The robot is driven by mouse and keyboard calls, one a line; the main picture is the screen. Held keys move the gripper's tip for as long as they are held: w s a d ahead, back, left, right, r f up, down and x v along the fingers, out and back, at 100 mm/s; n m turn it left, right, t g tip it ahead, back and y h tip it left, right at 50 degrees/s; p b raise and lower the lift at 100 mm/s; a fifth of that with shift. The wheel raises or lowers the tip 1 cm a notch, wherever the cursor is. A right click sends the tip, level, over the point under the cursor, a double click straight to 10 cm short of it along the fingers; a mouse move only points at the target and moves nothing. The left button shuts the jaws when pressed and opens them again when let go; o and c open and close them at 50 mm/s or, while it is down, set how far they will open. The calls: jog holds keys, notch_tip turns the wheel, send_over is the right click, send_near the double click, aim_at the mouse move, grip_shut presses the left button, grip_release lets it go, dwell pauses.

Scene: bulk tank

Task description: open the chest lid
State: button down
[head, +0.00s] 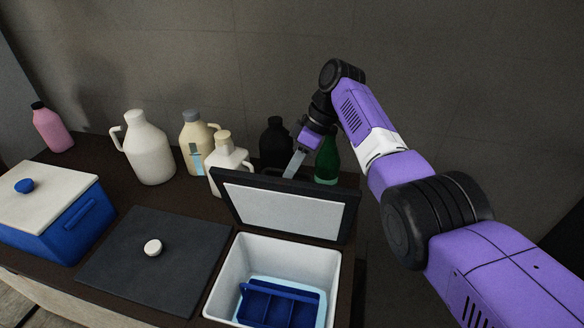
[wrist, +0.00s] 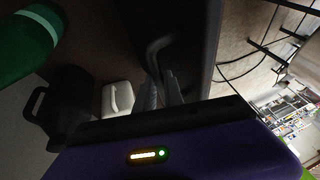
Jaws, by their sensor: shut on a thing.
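The chest (head: 217,285) stands open at the front centre of the counter in the head view, with white inner walls and a blue divided tray (head: 262,306) inside. Its dark lid (head: 285,210) with a pale inner panel is raised and stands steeply along the rear edge. My gripper (head: 293,165) is behind the lid's upper edge, its tips partly hidden by the lid. In the wrist view my gripper's fingers (wrist: 161,88) are shut on the lid's dark handle (wrist: 156,50), beside the lid's outer face (wrist: 190,35).
Close behind the lid stand a green bottle (head: 327,163), a black jug (head: 275,145) and a cream jug (head: 228,160). A blue cooler (head: 60,226) with a white top is at far left.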

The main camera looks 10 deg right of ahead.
jog(key=shift+s+d+f, duration=0.1)
jog(key=shift+d+f, duration=0.15)
jog(key=shift+f, duration=0.25)
jog(key=c, duration=1.5)
grip_release()
jog(key=shift+o, duration=0.2)
jog(key=shift+r, duration=0.5)
jog(key=b+v, duration=0.1)
jog(key=v, duration=0.6)
jog(key=shift+b, duration=0.3)
jog(key=shift+r, duration=0.15)
